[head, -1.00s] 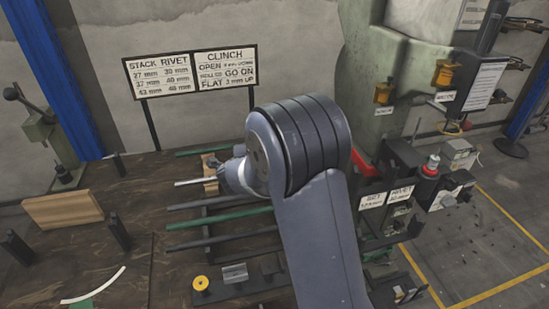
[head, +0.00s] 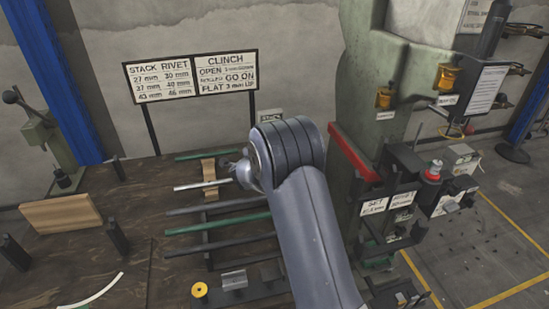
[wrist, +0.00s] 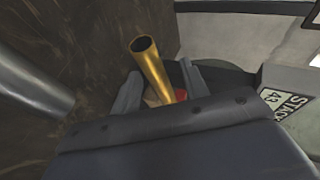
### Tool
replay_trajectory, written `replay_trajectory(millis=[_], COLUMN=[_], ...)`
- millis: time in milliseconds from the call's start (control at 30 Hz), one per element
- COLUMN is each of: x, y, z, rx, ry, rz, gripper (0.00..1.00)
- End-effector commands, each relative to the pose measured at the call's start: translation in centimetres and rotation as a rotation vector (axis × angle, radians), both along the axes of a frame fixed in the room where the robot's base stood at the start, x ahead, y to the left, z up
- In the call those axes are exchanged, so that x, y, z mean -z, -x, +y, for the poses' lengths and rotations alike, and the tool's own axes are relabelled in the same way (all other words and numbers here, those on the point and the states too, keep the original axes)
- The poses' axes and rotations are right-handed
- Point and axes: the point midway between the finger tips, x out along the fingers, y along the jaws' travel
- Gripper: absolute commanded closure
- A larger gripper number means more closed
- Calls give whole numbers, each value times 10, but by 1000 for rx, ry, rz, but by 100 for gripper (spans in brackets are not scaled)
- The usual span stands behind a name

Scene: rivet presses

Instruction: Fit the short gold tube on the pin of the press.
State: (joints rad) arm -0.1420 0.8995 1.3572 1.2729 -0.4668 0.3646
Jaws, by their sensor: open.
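In the wrist view the gold tube (wrist: 151,66) stands tilted, its open end toward the upper left. Its lower end lies between the dark fingers of my gripper (wrist: 162,88), beside a small red patch. The fingers are open, and I cannot tell whether either touches the tube. In the head view my arm's big joint hides most of my gripper, and the gold tube cannot be made out there. The pale green press (head: 395,130) stands right of my arm. I cannot make out its pin.
A rack on the dark bench (head: 150,230) holds several rods, among them a green rod (head: 215,225) and a silver rod (head: 203,185). A wooden block (head: 62,213) lies at the left. Two signs (head: 192,77) stand behind. Yellow lines mark the floor at right.

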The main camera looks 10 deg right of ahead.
Motion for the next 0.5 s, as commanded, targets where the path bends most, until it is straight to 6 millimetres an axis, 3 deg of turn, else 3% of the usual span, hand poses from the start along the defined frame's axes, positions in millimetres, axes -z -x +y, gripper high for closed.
replay_trajectory(millis=[300,500], x=[2,2], y=[-4,-4], z=[-1,-1], rx=[0,0], ry=[0,0], rz=[0,0], gripper=[58,74])
